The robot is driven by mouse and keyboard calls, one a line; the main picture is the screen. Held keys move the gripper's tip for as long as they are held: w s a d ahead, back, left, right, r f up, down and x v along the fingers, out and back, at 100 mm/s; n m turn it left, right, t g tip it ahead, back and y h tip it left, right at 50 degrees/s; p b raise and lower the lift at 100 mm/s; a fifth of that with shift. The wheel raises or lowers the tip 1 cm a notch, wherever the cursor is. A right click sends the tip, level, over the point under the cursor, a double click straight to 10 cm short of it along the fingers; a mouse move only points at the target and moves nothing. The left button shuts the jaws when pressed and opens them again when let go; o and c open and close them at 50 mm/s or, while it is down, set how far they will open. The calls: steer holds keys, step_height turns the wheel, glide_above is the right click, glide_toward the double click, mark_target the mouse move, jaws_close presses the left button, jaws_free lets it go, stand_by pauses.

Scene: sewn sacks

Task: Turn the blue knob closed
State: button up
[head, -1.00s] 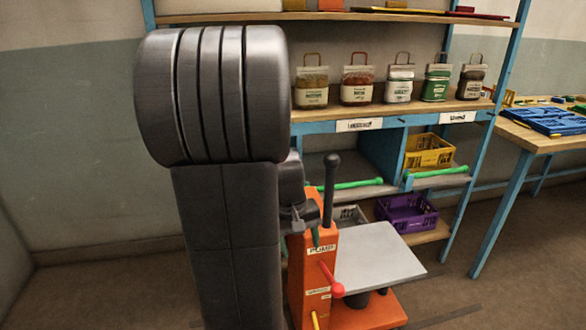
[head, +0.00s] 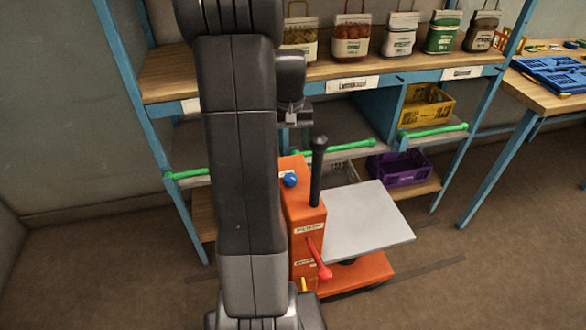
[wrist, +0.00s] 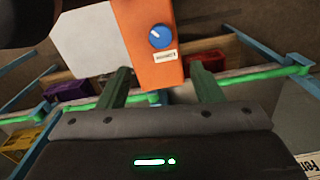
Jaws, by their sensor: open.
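The blue knob (head: 290,180) sits on the top of the orange post (head: 305,215) of the cart, left of its black lever. It also shows in the wrist view (wrist: 160,37), with a white mark on its face and a white label below it. My gripper (wrist: 160,69) is open and empty, its two green fingers apart. The knob appears beyond the fingertips, between them in the picture, and apart from them. In the head view the fingers are not clearly visible; my arm covers part of the scene left of the post.
The cart has an upright black lever (head: 317,170), a red lever (head: 320,262) and a grey platform (head: 368,225). Behind stands a blue-framed shelf (head: 365,78) with pouches, a yellow crate (head: 428,108) and a purple crate (head: 400,166). Open floor lies to the right.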

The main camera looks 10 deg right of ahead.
mark_target(290, 177)
step_height(290, 177, down, 13)
steer(key=shift+s, duration=0.1)
stand_by(0.3)
steer(key=c, duration=1)
